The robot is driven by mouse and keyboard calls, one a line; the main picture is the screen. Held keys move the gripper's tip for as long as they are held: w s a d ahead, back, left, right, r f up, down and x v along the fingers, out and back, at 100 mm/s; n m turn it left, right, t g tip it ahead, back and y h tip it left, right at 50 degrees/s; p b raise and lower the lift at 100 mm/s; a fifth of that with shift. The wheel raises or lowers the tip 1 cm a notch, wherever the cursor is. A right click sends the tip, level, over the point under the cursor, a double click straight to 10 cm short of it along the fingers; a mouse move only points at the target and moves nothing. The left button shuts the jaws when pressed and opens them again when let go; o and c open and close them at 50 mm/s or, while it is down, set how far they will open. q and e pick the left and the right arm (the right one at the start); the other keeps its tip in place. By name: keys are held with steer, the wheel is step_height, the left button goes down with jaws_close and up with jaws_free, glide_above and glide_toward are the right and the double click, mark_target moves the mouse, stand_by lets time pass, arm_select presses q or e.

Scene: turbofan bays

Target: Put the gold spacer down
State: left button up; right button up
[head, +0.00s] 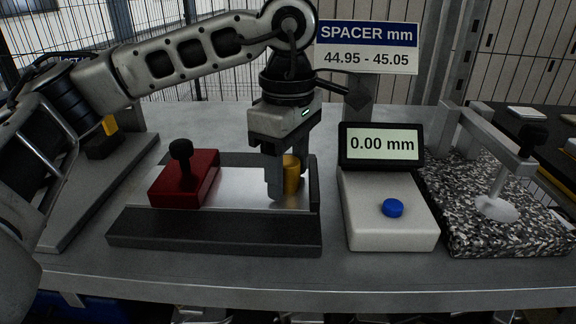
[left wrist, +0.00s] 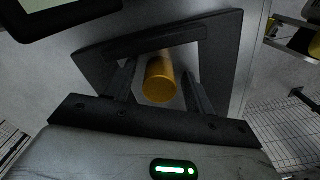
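The gold spacer (head: 291,174) is a short upright cylinder at the right end of the bright metal plate (head: 235,190) in the dark-edged fixture. It appears to stand on the plate, though one finger hides part of its lower left side. My left gripper (head: 287,178) points down with its fingers on either side of the spacer. In the left wrist view, the spacer (left wrist: 160,80) sits between the fingers (left wrist: 158,88) with a narrow gap on each side, so the gripper looks open around it. My right gripper is in neither view.
A red block with a black knob (head: 184,180) sits at the plate's left end. To the right are a gauge reading 0.00 mm (head: 381,145) with a blue button (head: 393,208), and a speckled stone base (head: 500,225). A sign (head: 367,46) reads 44.95 - 45.05. The front table strip is clear.

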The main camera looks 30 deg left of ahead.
mark_target(289, 161)
arm_select(q)
step_height(289, 161, up, 12)
steer(key=p, duration=0.2)
steer(key=shift+r, duration=0.2)
stand_by(0.6)
